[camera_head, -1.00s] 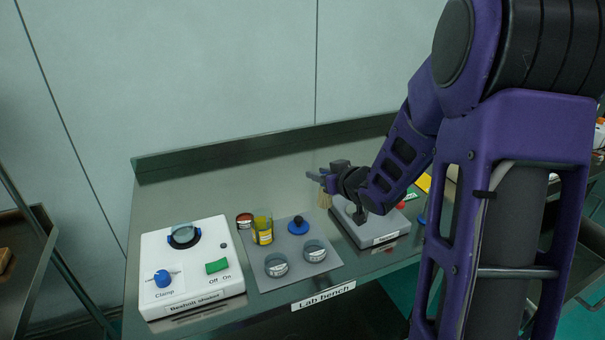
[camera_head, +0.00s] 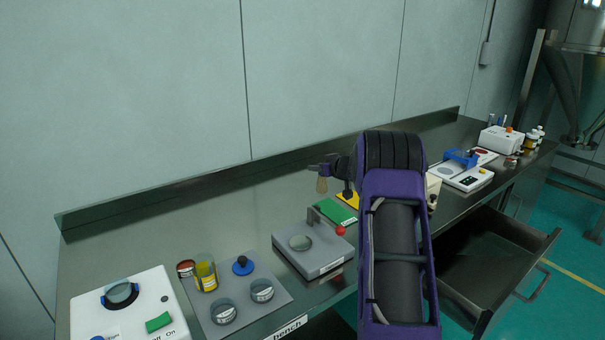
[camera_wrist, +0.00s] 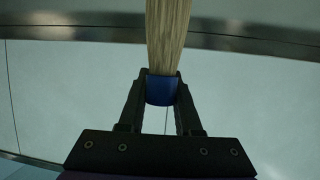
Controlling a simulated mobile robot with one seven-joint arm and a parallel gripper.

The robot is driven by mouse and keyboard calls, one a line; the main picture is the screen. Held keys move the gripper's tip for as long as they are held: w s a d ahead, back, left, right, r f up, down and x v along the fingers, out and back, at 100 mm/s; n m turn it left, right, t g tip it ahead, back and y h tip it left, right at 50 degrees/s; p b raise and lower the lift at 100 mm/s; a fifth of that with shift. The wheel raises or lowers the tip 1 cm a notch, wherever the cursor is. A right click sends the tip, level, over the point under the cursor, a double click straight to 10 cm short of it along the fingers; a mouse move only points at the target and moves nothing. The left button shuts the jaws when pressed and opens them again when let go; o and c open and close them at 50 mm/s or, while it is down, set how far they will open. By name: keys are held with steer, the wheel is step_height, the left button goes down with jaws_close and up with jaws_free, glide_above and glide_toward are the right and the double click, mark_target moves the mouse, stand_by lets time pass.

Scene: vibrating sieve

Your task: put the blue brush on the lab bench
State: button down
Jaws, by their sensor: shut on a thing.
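My gripper (camera_wrist: 161,92) is shut on the blue brush (camera_wrist: 162,90). In the wrist view the brush's blue ferrule sits between my two fingers, and its pale bristles (camera_wrist: 167,30) extend away from them. In the head view the brush's tan bristles (camera_head: 322,185) hang down from my gripper (camera_head: 328,169), in the air above the back part of the lab bench. The lab bench (camera_head: 130,235) is a dark metal top with a raised back edge. The rest of the brush is mostly hidden by my fingers.
A white shaker (camera_head: 150,300) stands at the left. A grey mat (camera_head: 240,315) holds several small containers, beside a grey scale (camera_head: 325,262). A drawer (camera_head: 500,250) stands open at the right. Bare bench shows behind the mat and scale.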

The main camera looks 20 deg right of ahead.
steer(key=f, duration=0.2)
steer(key=d+f, duration=0.1)
steer(key=f, duration=0.1)
steer(key=f+b, duration=0.1)
steer(key=f, duration=0.1)
steer(key=shift+w+d, duration=0.3)
steer(key=shift+d, duration=0.05)
steer(key=shift+f+b, duration=0.55)
steer(key=shift+f, duration=0.4)
steer(key=c, duration=0.5)
jaws_free()
step_height(320, 180, up, 10)
steer(key=shift+r+p, duration=0.1)
steer(key=shift+p, duration=0.95)
